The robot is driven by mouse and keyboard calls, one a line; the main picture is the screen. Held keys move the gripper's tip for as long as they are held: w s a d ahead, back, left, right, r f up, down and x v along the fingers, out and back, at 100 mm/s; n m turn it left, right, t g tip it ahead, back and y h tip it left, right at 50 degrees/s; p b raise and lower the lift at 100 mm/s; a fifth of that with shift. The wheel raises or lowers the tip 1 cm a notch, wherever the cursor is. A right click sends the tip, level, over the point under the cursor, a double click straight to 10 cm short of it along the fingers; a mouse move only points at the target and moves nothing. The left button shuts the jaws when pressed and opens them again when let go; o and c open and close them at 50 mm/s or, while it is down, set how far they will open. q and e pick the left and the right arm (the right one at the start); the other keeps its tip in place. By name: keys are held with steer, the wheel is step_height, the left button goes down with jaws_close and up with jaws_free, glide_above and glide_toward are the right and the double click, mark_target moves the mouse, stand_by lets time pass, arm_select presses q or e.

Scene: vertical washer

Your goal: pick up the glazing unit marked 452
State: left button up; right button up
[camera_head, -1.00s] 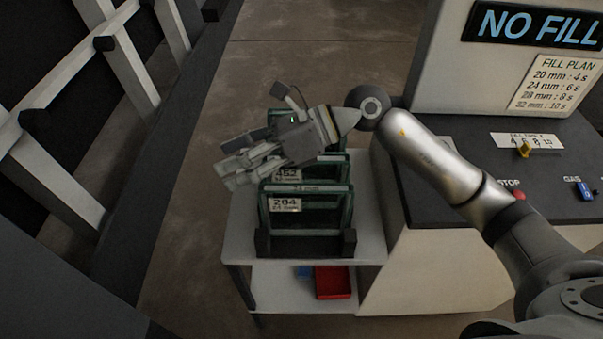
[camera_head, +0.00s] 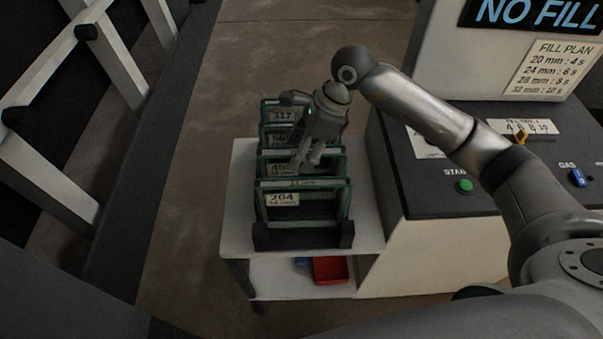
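Several glazing units with dark green frames stand upright in a row in a rack on a white cart. The front unit is marked 204 (camera_head: 282,199). Just behind it is a unit whose label (camera_head: 279,167) is small and partly unclear now; it read 452 in the earlier frame. Behind that are another unit with an unclear label (camera_head: 281,140) and one marked 317 (camera_head: 283,115). My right gripper (camera_head: 308,162) points down over the middle of the row, fingertips near the top of the 452 unit. Contact and finger gap cannot be told. My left gripper is out of view.
The white cart (camera_head: 238,215) has a lower shelf with a red bin (camera_head: 331,269) and a blue item. To the right is a machine with a dark top (camera_head: 415,190), a green start button (camera_head: 465,186) and a fill plan sign (camera_head: 555,75). Bare floor lies left of the cart.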

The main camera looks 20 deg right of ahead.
steer(key=p+x, duration=0.1)
steer(key=x, duration=0.3)
steer(key=shift+f, duration=0.25)
steer(key=shift+f, duration=0.2)
stand_by(0.6)
jaws_close()
stand_by(0.3)
steer(key=shift+w+r, duration=0.15)
